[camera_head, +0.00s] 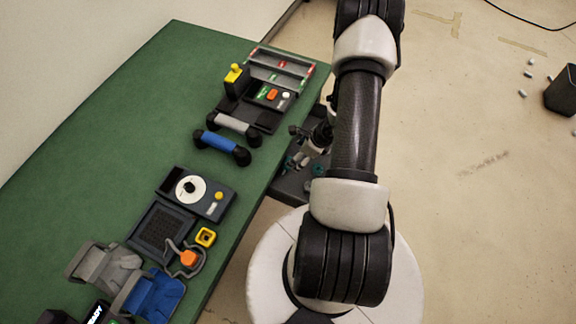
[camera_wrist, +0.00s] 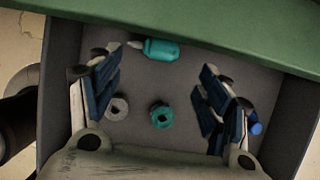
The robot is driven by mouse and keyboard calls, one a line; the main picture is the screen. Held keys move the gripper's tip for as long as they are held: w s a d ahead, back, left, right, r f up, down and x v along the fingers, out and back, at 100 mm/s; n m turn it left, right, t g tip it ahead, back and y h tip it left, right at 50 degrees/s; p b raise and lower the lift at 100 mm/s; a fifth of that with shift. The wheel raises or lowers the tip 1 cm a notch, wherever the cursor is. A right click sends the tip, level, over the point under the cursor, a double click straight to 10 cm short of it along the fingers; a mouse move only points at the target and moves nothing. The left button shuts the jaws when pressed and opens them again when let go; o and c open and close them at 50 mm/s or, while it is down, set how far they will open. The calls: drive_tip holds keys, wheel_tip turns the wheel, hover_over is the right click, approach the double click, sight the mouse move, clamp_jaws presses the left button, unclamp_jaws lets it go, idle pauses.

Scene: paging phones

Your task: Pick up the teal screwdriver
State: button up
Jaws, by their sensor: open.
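A teal piece (camera_wrist: 160,49) with a short pale end lies near the far wall of a grey open bin. It looks like the teal screwdriver's handle, though its shape is small and dim. My gripper (camera_wrist: 160,76) is open, with one dark-blue-padded finger on each side of the wrist view. The teal piece shows beyond and between the fingertips, with nothing held. In the head view, the gripper is mostly hidden by my arm, and small teal bits show in the bin (camera_head: 287,191), too small to tell apart.
A teal ring (camera_wrist: 161,115) and a grey ring (camera_wrist: 117,108) lie in the bin between the fingers. A blue piece (camera_wrist: 255,124) lies by the right finger. The green table (camera_head: 120,110) borders the bin and carries phones and handsets.

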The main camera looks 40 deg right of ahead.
drive_tip(key=b+x, duration=0.2)
drive_tip(key=x, duration=0.6)
drive_tip(key=shift+w+f, duration=0.15)
drive_tip(key=shift+w, duration=0.15)
drive_tip(key=shift+c, duration=0.3)
drive_tip(key=shift+s, duration=0.15)
drive_tip(key=c, duration=1)
